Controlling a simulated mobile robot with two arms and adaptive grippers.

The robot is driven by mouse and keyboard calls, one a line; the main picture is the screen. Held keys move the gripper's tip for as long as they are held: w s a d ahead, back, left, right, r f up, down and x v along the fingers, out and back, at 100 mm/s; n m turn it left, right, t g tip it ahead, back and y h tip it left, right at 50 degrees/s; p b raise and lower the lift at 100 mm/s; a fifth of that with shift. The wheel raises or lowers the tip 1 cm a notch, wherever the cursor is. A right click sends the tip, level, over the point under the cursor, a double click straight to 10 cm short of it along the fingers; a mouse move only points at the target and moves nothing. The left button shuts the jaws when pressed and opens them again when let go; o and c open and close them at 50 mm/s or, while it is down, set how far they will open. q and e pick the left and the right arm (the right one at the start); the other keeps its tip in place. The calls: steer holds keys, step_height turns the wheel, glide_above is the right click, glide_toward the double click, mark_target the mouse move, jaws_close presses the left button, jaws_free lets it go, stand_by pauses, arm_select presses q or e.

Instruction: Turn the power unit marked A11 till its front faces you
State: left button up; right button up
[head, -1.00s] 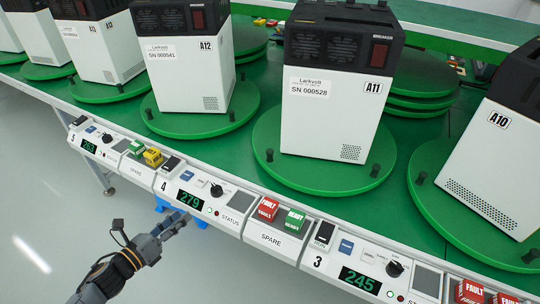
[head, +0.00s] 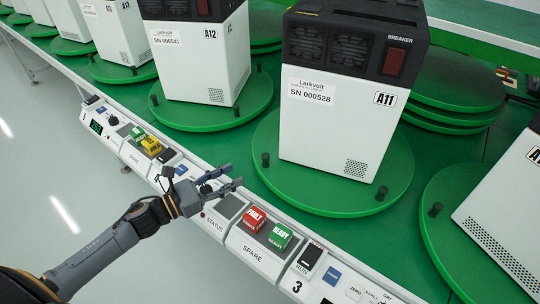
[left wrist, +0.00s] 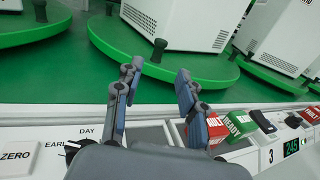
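The power unit A11 (head: 340,125) is a white box with a black vented top and a red breaker switch. Its labelled front is turned toward me, angled slightly to the left in the head view. It stands on a green turntable (head: 300,192) with black pegs at the rim. The unit's lower part and vent also show in the left wrist view (left wrist: 185,22). My left gripper (head: 240,174) is open and empty, over the console strip, left of and apart from that turntable. Its two spread fingers show in the left wrist view (left wrist: 160,70). My right gripper is not in view.
Unit A12 (head: 195,60) stands left on its own turntable, and another unit (head: 505,215) stands right. The console carries a red FAULT block (head: 254,219), a green READY block (head: 280,236), knobs and displays. Stacked green discs (head: 455,85) lie behind A11.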

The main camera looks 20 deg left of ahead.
mark_target(263, 160)
arm_select(q)
steer(key=x, duration=0.5)
steer(key=shift+r, duration=0.15)
steer(key=p+x, duration=0.1)
steer(key=x, duration=0.4)
steer(key=shift+w, duration=0.15)
steer(key=shift+x, duration=0.75)
steer(key=shift+d, duration=0.1)
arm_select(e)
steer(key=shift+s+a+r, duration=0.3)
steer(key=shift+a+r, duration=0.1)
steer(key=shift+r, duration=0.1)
arm_select(q)
steer(key=shift+c, duration=0.2)
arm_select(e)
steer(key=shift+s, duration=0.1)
arm_select(q)
jaws_close()
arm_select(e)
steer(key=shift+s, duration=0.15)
